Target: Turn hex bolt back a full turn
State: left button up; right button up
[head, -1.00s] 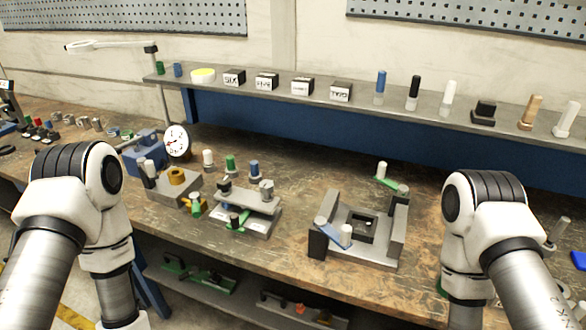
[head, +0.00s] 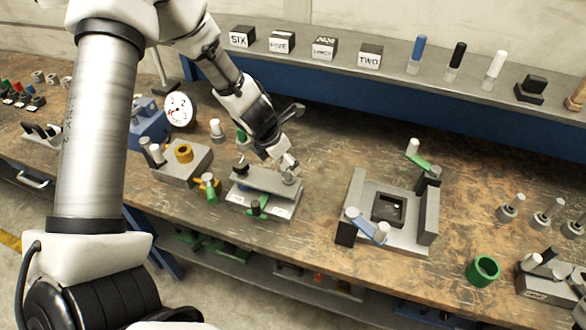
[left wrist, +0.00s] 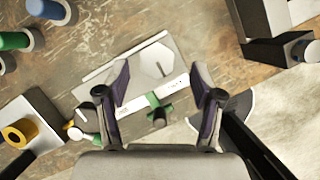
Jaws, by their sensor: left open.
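The grey hex bolt (head: 290,176) stands at the right end of a grey clamp fixture (head: 262,184) with a white label strip and a green handle (head: 257,208). In the left wrist view the hexagonal bolt head (left wrist: 156,58) is seen from above, near the line between my fingertips. My left gripper (head: 289,163) is over the bolt, its jaws small and partly merged with it in the head view. In the left wrist view the gripper (left wrist: 160,82) is open, one finger on each side of the bolt and apart from it. My right gripper is out of view.
Left of the fixture stand a grey block with a brass ring (head: 184,153) and a dial gauge (head: 179,109). A grey square-frame fixture (head: 388,238) with upright sides is to the right. Bare bench (head: 325,165) separates the two fixtures.

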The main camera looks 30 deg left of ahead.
aim_at(289, 173)
pick_arm(q)
jog(key=x, duration=0.2)
jog(key=b+x, duration=0.1)
jog(key=shift+w+a, duration=0.1)
jog(key=shift+a, duration=0.15)
jog(key=shift+f, duration=0.1)
jog(key=shift+s+d+r, duration=0.1)
jog(key=shift+s+r, duration=0.1)
jog(key=shift+r, duration=0.05)
jog(key=c, duration=0.6)
jog(key=shift+f, duration=0.1)
jog(key=c, duration=0.5)
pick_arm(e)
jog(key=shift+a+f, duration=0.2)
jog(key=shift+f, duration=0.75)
pick_arm(q)
jog(key=shift+c, duration=0.2)
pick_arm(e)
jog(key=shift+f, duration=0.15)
